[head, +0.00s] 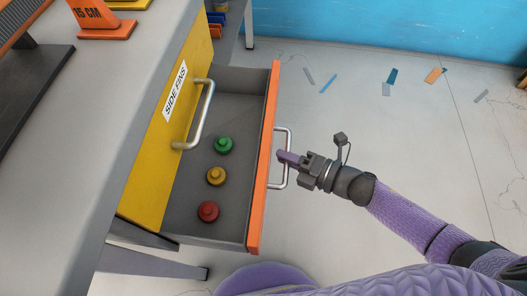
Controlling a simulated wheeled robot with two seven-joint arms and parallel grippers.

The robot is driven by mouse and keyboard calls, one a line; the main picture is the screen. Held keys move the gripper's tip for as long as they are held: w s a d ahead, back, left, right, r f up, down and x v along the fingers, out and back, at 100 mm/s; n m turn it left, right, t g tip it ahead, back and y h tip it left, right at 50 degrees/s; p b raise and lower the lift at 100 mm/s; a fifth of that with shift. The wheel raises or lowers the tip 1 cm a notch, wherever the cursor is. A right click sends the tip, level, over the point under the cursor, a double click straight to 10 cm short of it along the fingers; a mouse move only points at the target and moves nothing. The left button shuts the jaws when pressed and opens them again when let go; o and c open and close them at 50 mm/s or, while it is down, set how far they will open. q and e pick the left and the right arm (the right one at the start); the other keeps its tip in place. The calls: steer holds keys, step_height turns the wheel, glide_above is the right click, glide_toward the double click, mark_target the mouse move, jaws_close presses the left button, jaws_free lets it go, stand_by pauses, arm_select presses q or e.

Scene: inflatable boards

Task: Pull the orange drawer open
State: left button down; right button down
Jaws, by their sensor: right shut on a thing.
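The orange drawer (262,160) stands well out from the bench, and its grey inside is in plain view. Its metal handle (289,138) is on the right face of the orange front. My right gripper (286,157) comes in from the right and is shut on the middle of this handle. In the drawer lie a green knob-like piece (223,144), a yellow one (216,176) and a red one (208,211). My left gripper is not in view.
A yellow drawer front (150,150) labelled "SIDE FINS" with its own handle (204,112) is beside the open drawer. The grey bench top (90,130) bears an orange "15 CM" block (100,22). The floor (400,140) to the right is open, with scattered coloured strips.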

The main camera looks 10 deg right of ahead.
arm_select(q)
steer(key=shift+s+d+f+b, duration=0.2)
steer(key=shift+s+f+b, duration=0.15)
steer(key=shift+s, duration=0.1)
arm_select(e)
steer(key=s+d, duration=0.3)
steer(key=d, duration=0.8)
steer(key=shift+s, duration=0.25)
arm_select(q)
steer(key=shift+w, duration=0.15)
arm_select(e)
steer(key=c, duration=0.6)
jaws_free()
steer(key=shift+c, duration=0.2)
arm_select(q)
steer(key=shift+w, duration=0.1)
arm_select(e)
steer(key=shift+a, duration=0.1)
